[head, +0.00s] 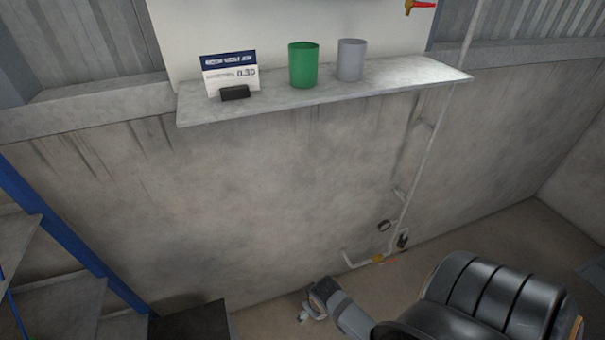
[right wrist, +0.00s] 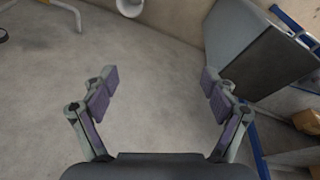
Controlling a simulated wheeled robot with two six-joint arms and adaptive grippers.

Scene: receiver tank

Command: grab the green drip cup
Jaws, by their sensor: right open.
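The green drip cup (head: 303,65) stands upright on a grey shelf (head: 400,82) on the wall in the head view. A grey cup (head: 350,60) stands close to its right, with a small gap between them. My right gripper (right wrist: 160,82) is wide open in the right wrist view, with only bare floor between its fingers. The green cup is not in the right wrist view. My left gripper is not in view.
A sign (head: 231,72) and a small black block (head: 235,93) sit left of the cup. A red-handled tap (head: 420,5) is above right. Blue-railed steps (head: 70,245) are at left. A thin pipe (head: 425,150) runs down the wall. A black ribbed seat (head: 480,300) is lower right.

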